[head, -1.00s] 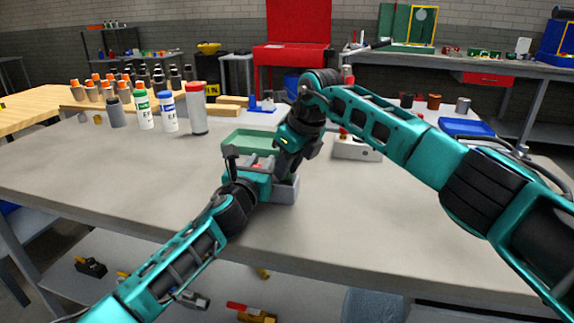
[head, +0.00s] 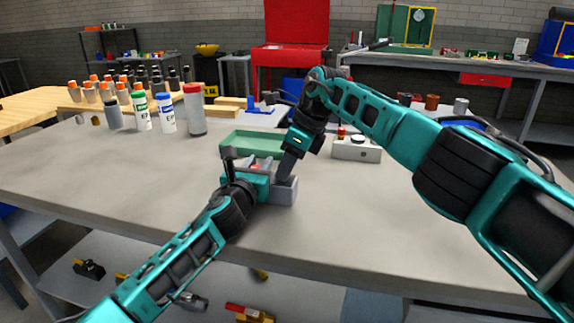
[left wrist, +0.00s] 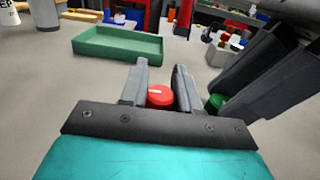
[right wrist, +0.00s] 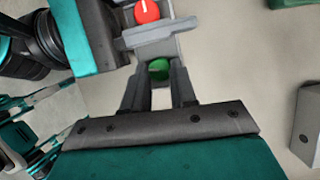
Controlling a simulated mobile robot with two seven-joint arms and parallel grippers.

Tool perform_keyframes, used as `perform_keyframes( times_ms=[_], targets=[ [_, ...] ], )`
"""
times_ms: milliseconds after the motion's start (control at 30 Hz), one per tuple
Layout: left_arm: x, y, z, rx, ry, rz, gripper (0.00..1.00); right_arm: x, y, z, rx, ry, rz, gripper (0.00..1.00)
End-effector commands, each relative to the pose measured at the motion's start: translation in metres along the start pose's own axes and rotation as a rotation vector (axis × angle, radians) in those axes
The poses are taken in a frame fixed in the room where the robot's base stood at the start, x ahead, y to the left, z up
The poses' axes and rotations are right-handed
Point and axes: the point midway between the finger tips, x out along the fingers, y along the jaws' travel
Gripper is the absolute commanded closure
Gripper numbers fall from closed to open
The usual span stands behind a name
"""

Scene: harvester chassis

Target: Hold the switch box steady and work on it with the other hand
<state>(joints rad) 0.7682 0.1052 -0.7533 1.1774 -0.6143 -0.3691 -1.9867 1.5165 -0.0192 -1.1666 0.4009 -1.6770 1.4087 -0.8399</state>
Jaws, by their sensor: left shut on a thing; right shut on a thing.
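The grey switch box (head: 284,194) rests near the middle of the table, with a red knob (left wrist: 160,97) and a green knob (right wrist: 159,69) on top. My left gripper (left wrist: 161,82) has its fingers on either side of the red knob and appears shut on it; the red knob also shows in the right wrist view (right wrist: 146,11). My right gripper (right wrist: 159,75) comes down from above, its fingers closed around the green knob. The grippers are close together. In the head view my fingers hide most of the box top.
A green tray (head: 240,141) lies just behind the box. Several bottles (head: 194,112) stand at the back left.

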Motion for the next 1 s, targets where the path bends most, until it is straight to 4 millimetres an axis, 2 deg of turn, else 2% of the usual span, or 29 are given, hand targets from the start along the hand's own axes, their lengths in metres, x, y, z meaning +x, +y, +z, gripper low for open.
perform_keyframes(
  times_ms=[200,233,333,667,767,1000],
  targets=[
    [0.0,0.001,-0.001,0.0,0.002,0.003,1.0,0.0,0.0,0.001,0.0,-0.001,0.001,1.0],
    [0.0,0.001,-0.001,0.0,0.002,0.003,1.0,0.0,0.0,0.001,0.0,-0.001,0.001,0.72],
    [0.0,0.001,-0.001,0.0,0.002,0.003,1.0,0.0,0.0,0.001,0.0,-0.001,0.001,0.63],
    [0.0,0.001,-0.001,0.001,0.002,0.003,1.0,-0.005,-0.001,0.0,0.001,-0.001,-0.001,0.62],
    [0.0,0.001,-0.001,0.001,0.002,0.003,1.0,-0.017,-0.001,0.0,0.001,-0.001,-0.003,0.62],
    [0.0,0.001,-0.001,0.001,0.002,0.003,1.0,-0.068,-0.001,0.0,0.0,-0.002,-0.005,0.62]
  ],
)
